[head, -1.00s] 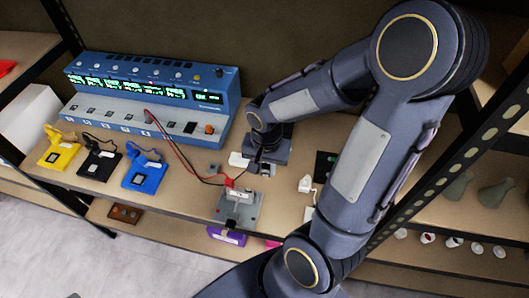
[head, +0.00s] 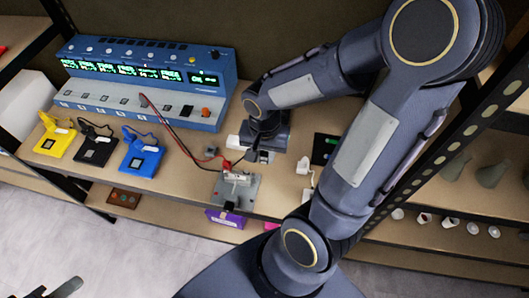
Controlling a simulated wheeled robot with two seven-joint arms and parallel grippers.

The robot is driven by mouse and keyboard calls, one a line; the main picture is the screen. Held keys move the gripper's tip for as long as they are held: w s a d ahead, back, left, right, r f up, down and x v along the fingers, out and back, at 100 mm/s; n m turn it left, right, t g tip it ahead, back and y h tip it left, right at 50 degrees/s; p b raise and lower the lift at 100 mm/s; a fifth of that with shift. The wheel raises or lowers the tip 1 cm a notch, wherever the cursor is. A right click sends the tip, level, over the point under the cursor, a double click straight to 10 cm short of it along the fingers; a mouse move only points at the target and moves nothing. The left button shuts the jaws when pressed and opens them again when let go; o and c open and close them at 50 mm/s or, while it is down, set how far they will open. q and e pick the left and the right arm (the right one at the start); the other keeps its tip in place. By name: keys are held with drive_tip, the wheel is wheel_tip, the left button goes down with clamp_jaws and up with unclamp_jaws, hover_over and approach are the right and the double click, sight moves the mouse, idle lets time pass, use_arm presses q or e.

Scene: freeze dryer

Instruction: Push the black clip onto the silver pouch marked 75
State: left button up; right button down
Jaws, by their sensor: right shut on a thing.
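A small silver pouch (head: 238,178) lies on a grey fixture plate (head: 248,196) near the front edge of the bench. Its marking is too small to read. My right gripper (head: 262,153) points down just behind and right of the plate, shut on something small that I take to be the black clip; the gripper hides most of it. A black lead (head: 190,150) runs toward the gripper. A red lead (head: 165,122) ends by the pouch at a small red clip (head: 227,165). A dark tip at the bottom left seems to be my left gripper (head: 66,288).
A blue charger unit (head: 148,85) with lit displays stands at the back left. Yellow (head: 53,146), black (head: 96,155) and blue (head: 140,163) holders stand before it. A white plug-like item (head: 303,167) stands right of the plate. A shelf post (head: 480,125) rises at right.

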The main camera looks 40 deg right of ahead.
drive_tip(key=w+a, duration=0.1)
drive_tip(key=w, duration=0.1)
drive_tip(key=w+a+b, duration=0.1)
drive_tip(key=w+a, duration=0.1)
drive_tip(key=shift+w+a, duration=0.1)
drive_tip(key=shift+a, duration=0.15)
drive_tip(key=shift+f, duration=0.1)
idle(0.3)
drive_tip(key=shift+f+b, duration=0.1)
drive_tip(key=shift+b, duration=0.25)
drive_tip(key=shift+f+b, duration=2.8)
drive_tip(key=shift+f, duration=0.8)
drive_tip(key=shift+r+p, duration=0.6)
drive_tip(key=shift+r, duration=0.2)
